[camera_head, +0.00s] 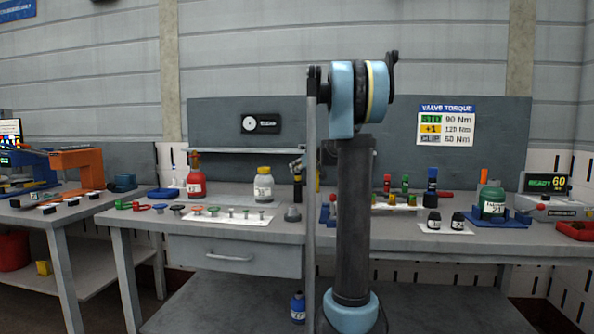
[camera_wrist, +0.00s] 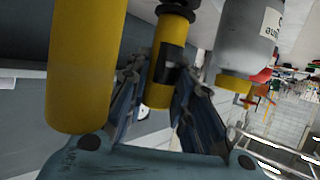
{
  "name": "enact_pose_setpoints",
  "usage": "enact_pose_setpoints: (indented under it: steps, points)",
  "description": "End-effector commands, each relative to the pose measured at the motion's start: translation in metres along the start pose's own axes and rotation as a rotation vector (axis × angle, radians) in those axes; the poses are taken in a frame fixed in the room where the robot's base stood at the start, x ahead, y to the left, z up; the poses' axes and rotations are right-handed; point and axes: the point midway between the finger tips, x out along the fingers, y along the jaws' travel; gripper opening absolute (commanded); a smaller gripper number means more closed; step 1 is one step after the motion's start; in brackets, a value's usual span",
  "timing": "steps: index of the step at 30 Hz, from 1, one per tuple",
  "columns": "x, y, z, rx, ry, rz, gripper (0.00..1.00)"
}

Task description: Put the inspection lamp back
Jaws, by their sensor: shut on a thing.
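A yellow and black cylinder, which I take for the inspection lamp (camera_wrist: 161,91), is between the two fingers of my gripper (camera_wrist: 163,76) in the wrist view. The gripper is shut on it around its yellow and black part. In the head view my gripper (camera_head: 298,164) is small, above the middle of the bench and partly hidden by my arm. The dark cylinder (camera_head: 297,187) below it seems to be the same lamp. I cannot tell whether its lower end touches the bench. A larger plain yellow cylinder (camera_wrist: 85,65) stands close beside the gripper.
A pale bottle with a yellow cap (camera_head: 264,186) stands left of the gripper; it looms close in the wrist view (camera_wrist: 247,40). A red bottle (camera_head: 195,180) is farther left. A grey cone (camera_head: 292,214), small parts and a shelf (camera_head: 245,150) are nearby. My arm hides some bench.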

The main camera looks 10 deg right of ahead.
Motion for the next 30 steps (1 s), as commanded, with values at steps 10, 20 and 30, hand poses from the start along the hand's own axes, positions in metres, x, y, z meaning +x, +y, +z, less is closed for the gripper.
enact_pose_setpoints:
  steps: [10,20,30]
  points:
    - [0.0027,-0.0002,0.0065,0.0,0.0,0.0,0.0]
    - [0.0033,-0.0003,0.008,0.0,0.0,0.0,0.45]
    - [0.0012,-0.0002,0.0027,0.0,0.0,0.0,0.45]
